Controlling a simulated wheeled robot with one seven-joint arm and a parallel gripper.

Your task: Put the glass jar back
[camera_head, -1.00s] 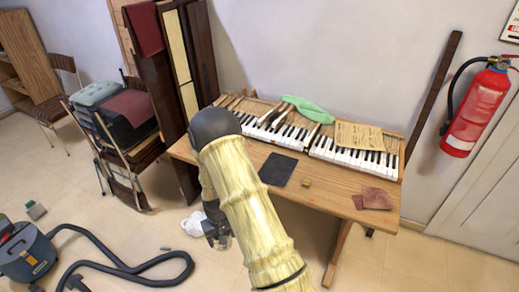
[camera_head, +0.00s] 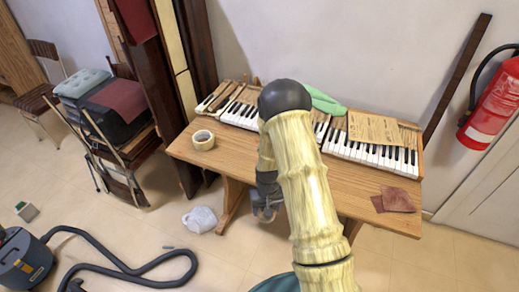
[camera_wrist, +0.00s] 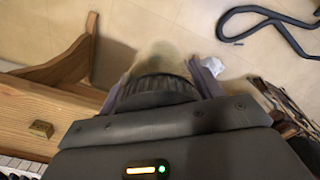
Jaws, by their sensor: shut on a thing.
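My gripper (camera_head: 265,207) hangs low in front of the wooden table's (camera_head: 235,163) front edge, below its top. In the wrist view my gripper (camera_wrist: 160,85) is shut on the glass jar, with a finger on each side. The jar shows a dark ribbed lid (camera_wrist: 155,90) towards my wrist and a blurred, see-through body beyond it, over the tiled floor. In the head view the jar is too small and dark to make out clearly.
Piano keys (camera_head: 372,155) line the back. The table's left front is clear.

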